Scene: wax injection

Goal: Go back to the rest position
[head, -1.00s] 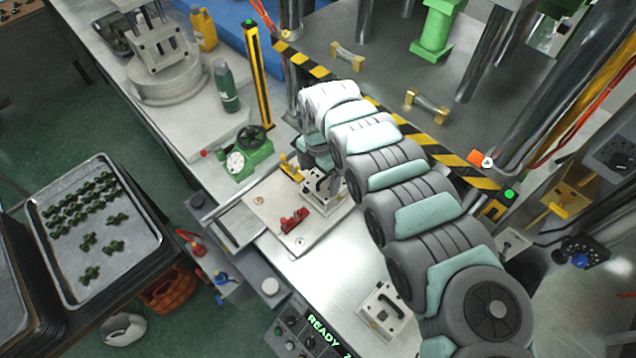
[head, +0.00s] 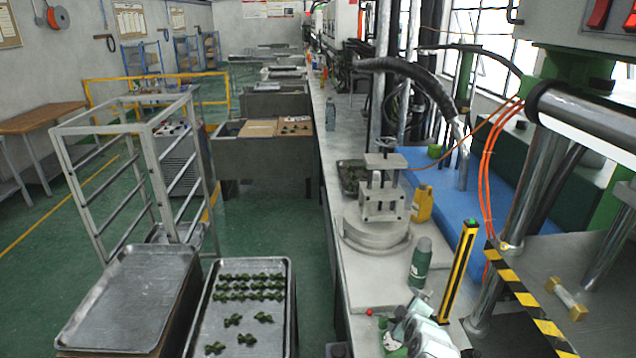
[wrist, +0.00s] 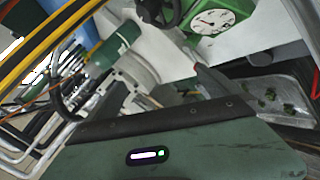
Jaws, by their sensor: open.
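My gripper (wrist: 208,84) shows in the wrist view as a dark green housing with a lit indicator and a grey finger shape beyond its upper edge. No held object shows there. In the head view only a pale part of my arm shows at the bottom edge, and the gripper is out of sight. Beyond the gripper in the wrist view are a green gauge unit (wrist: 214,18) and a metal tray with green pieces (wrist: 243,92).
A tray of green pieces (head: 205,335) and an empty tray (head: 128,300) stand left of the bench. A clamp fixture (head: 384,200), a green bottle (head: 420,264) and a yellow-black post (head: 459,268) stand on the bench.

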